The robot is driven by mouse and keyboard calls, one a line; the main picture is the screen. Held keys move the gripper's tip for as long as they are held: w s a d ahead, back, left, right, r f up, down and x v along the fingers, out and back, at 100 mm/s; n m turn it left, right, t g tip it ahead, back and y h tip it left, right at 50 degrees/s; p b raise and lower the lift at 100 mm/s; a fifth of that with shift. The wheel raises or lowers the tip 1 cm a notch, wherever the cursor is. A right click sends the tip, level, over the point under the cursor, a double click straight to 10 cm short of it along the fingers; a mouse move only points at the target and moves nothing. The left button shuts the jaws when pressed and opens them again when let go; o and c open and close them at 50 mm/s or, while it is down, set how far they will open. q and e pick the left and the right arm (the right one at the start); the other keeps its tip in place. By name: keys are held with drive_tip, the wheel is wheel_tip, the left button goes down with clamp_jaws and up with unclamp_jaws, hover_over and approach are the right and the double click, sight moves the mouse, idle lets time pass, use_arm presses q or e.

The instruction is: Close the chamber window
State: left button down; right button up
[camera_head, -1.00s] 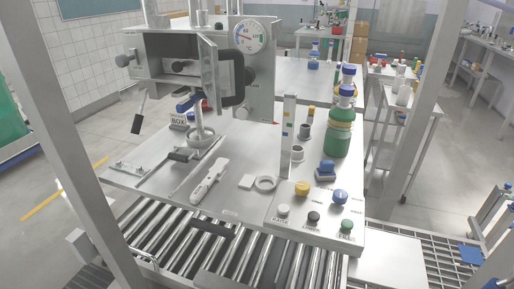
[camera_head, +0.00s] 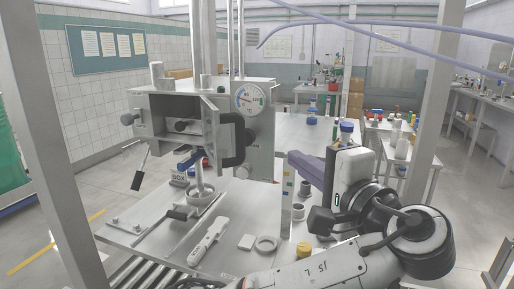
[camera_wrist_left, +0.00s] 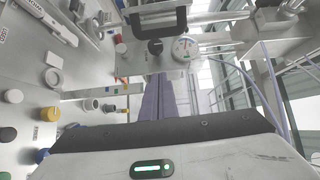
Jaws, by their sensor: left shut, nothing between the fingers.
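The steel chamber (camera_head: 160,103) stands at the left back of the bench, its front open. Its window (camera_head: 211,122) is a hinged panel swung outward on the right side of the opening. A large black handle (camera_head: 233,140) sits on it; a black handle also shows at the top of the left wrist view (camera_wrist_left: 160,22). My left gripper (camera_head: 292,158) has its purple fingers pressed together and empty, pointing toward the chamber. It is right of the handle and apart from it. The fingers show in the left wrist view (camera_wrist_left: 158,80). My right gripper is out of view.
A round gauge (camera_head: 249,98) is on the chamber's right face. An upright marked post (camera_head: 287,203) stands between the chamber and my arm. A yellow knob (camera_head: 304,250), a white ring (camera_head: 266,244) and a white tool (camera_head: 208,241) are on the bench.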

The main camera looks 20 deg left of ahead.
use_arm(q)
drive_tip(key=w+a+p, duration=0.2)
drive_tip(key=w+a, duration=0.3)
drive_tip(key=a, duration=0.5)
drive_tip(key=shift+w+r, duration=0.3)
drive_tip(key=shift+r, duration=0.1)
drive_tip(key=shift+w+a, duration=0.1)
